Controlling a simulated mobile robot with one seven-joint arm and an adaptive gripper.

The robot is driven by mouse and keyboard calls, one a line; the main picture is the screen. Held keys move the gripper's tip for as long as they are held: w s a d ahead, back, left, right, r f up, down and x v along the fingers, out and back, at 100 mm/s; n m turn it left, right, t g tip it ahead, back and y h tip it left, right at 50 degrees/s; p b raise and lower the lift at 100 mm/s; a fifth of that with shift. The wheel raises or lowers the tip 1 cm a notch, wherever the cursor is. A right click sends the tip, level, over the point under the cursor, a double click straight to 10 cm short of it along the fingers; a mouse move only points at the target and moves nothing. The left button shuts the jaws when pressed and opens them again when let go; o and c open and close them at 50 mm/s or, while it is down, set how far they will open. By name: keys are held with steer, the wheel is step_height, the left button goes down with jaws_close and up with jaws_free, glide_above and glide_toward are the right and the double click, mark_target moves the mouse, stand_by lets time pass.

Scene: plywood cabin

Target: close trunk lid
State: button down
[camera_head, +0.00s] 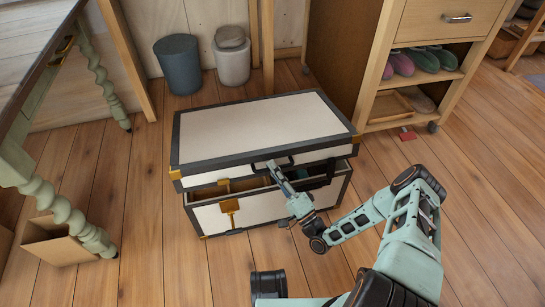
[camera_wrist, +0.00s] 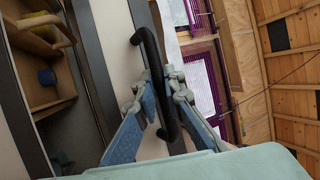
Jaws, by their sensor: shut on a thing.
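The trunk's lid (camera_head: 262,128) is cream with dark edging and brass corners. It is partly raised, leaving a gap at the front above the trunk body (camera_head: 268,208). A brass latch (camera_head: 230,205) hangs on the front left. My gripper (camera_head: 274,167) is at the lid's front edge, with its fingers closed around the dark lid handle. In the wrist view, the black curved handle (camera_wrist: 145,38) passes between the fingertips (camera_wrist: 158,82). The trunk's inside (camera_wrist: 40,60) shows through the gap, with a wooden compartment and a small yellow thing.
A wooden shelf unit (camera_head: 405,115) with shoes stands close to the trunk's right. A table with turned green legs (camera_head: 60,212) and an open cardboard box (camera_head: 62,243) are at the left. Two bins (camera_head: 178,65) stand behind.

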steer(key=shift+s+d+f+t, duration=0.15)
steer(key=shift+f+t, duration=0.15)
steer(key=shift+f, duration=1.05)
steer(key=c, duration=2.3)
jaws_free()
steer(key=shift+r+y, duration=0.15)
steer(key=shift+y, duration=0.25)
